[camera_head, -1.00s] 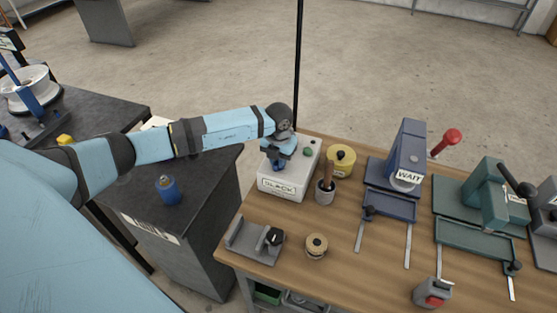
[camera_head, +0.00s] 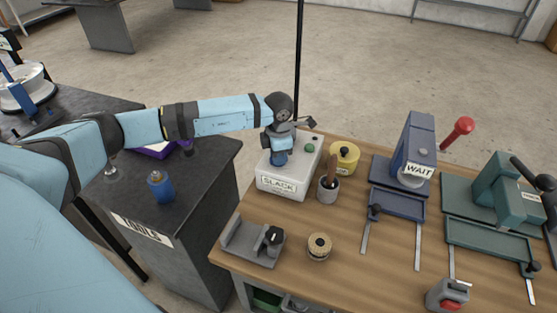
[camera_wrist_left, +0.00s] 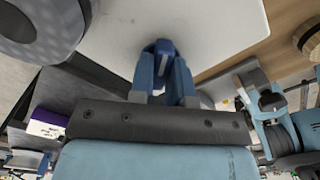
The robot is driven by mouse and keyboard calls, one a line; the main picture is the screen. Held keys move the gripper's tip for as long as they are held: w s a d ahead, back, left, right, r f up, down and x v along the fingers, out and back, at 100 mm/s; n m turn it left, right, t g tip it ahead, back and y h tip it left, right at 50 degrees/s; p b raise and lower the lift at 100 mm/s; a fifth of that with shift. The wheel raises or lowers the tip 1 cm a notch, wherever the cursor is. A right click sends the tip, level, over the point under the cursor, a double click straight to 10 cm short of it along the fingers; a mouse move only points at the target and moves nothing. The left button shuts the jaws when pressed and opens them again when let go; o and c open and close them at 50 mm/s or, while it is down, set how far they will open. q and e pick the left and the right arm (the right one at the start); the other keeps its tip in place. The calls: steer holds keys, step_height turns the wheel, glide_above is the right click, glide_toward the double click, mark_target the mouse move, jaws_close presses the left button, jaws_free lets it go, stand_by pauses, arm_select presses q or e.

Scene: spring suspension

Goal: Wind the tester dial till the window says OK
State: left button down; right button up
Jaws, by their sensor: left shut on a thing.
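The tester is a pale box (camera_head: 287,183) on the left part of the wooden bench, and its front window (camera_head: 278,185) reads SLACK. My left gripper (camera_head: 278,155) points down on its top and is shut on the blue dial. In the left wrist view the dark blue dial (camera_wrist_left: 163,48) sits between the fingers of my left gripper (camera_wrist_left: 164,72), above the pale top (camera_wrist_left: 220,35). A small green button or lamp (camera_head: 311,148) shows on the tester's top right. The gripper hides most of the dial in the head view. My right gripper is not in view.
A blue press marked WAIT (camera_head: 414,150) and a green press (camera_head: 495,195) stand further right. A grey fixture (camera_head: 250,243) and round knob (camera_head: 319,246) lie in front.

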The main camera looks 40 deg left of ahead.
arm_select(q)
steer(key=m+b, duration=0.2)
steer(key=m, duration=0.1)
steer(key=shift+f+m, duration=0.1)
steer(key=shift+m, duration=0.3)
steer(key=shift+m+b, duration=0.75)
steer(key=shift+m, duration=0.35)
steer(key=shift+m+b, duration=0.3)
steer(key=shift+m, duration=0.6)
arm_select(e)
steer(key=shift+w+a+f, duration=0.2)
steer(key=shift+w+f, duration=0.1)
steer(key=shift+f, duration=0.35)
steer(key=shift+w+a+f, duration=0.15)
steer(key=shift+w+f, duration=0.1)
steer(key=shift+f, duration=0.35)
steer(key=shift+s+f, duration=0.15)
arm_select(q)
steer(key=shift+m, duration=0.3)
steer(key=c, duration=1.1)
jaws_free()
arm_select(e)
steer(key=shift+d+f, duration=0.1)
